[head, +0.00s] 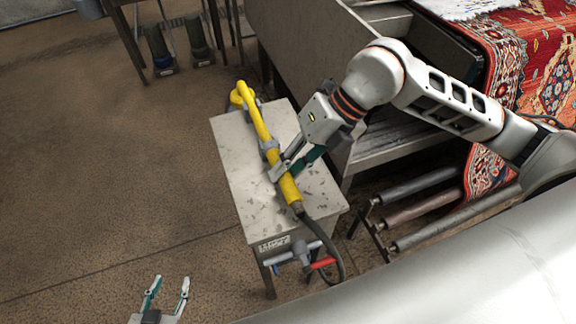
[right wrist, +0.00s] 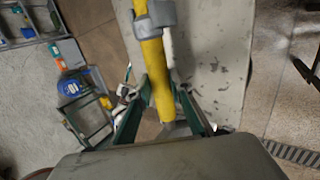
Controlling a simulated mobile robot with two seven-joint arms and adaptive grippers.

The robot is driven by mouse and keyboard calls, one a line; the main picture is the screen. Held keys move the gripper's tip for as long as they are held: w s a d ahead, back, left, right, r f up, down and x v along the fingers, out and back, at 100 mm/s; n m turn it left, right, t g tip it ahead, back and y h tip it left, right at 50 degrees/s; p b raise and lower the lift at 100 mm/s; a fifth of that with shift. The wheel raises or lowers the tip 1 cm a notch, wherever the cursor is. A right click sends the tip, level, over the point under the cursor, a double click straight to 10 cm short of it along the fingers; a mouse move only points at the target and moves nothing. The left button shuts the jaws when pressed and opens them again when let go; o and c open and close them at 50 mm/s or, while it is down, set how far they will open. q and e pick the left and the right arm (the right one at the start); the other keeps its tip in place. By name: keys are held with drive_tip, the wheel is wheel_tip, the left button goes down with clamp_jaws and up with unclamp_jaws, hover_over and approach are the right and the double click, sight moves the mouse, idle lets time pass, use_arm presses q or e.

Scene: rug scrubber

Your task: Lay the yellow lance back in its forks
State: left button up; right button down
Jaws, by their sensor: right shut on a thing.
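The yellow lance (head: 258,122) lies lengthwise above a small speckled table (head: 236,170), its round yellow head at the far end and a dark hose at the near end. A grey fork (head: 269,146) is around or under its middle, and it also shows in the right wrist view (right wrist: 155,18). Another grey fork shows near the head (head: 249,104). I cannot tell whether the lance is fully seated in them. My right gripper (head: 281,173) is shut on the lance between the middle fork and the hose end. My left gripper (head: 168,287) is open and empty at the bottom.
Under the table's near edge hang valves with blue and red handles (head: 303,256), and the hose (head: 333,245) loops down beside them. A large grey machine (head: 310,50) with rollers and a red patterned rug (head: 545,70) stands right. The floor at left is clear.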

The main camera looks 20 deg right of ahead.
use_arm(q)
drive_tip(key=shift+s+f, duration=0.2)
use_arm(e)
drive_tip(key=shift+w+r, duration=0.1)
drive_tip(key=shift+w, duration=0.1)
drive_tip(key=c, duration=1.7)
unclamp_jaws()
drive_tip(key=shift+a, duration=0.1)
drive_tip(key=shift+s, duration=0.1)
use_arm(q)
drive_tip(key=shift+w, duration=0.1)
use_arm(e)
drive_tip(key=v, duration=1.2)
